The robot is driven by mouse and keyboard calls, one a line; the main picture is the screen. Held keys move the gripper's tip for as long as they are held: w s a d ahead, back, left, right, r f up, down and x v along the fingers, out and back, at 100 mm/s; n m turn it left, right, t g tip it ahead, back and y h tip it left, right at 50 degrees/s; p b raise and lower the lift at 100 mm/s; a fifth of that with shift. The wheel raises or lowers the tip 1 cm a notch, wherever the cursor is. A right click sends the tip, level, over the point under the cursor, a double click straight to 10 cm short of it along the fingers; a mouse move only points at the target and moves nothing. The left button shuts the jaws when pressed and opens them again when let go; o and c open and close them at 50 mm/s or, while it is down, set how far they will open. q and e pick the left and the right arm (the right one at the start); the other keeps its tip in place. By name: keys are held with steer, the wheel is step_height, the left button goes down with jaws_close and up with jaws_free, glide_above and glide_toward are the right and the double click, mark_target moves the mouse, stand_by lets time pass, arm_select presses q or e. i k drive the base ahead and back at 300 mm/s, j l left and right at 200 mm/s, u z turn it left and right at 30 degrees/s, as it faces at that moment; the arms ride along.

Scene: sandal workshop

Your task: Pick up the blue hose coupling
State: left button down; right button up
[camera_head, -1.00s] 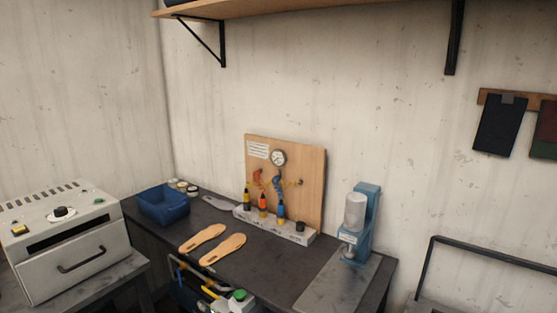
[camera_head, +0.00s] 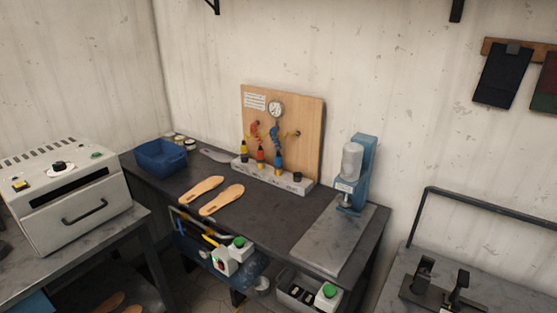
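A blue piece with a dark lower part, which looks like the blue hose coupling (camera_head: 278,160), stands upright in a pale rack (camera_head: 240,165) at the foot of a wooden board (camera_head: 309,115) on the dark workbench. An orange coupling (camera_head: 260,157) and a yellow coupling (camera_head: 244,150) stand to its left in the same rack. A blue coiled hose (camera_head: 275,137) hangs on the board just above it. Whether the hose touches the coupling is too small to tell. Neither of my grippers is in view.
Two tan soles (camera_head: 222,200) lie on the bench in front of the rack. A blue bin (camera_head: 160,157) stands at left, a blue press (camera_head: 361,172) at right. A white oven (camera_head: 65,195) stands far left. The dark bench top (camera_head: 265,217) between soles and press is clear.

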mark_target(277, 166)
steer(key=i+j+u, duration=0.4)
steer(key=i+j, duration=0.6)
steer(key=j, duration=0.15)
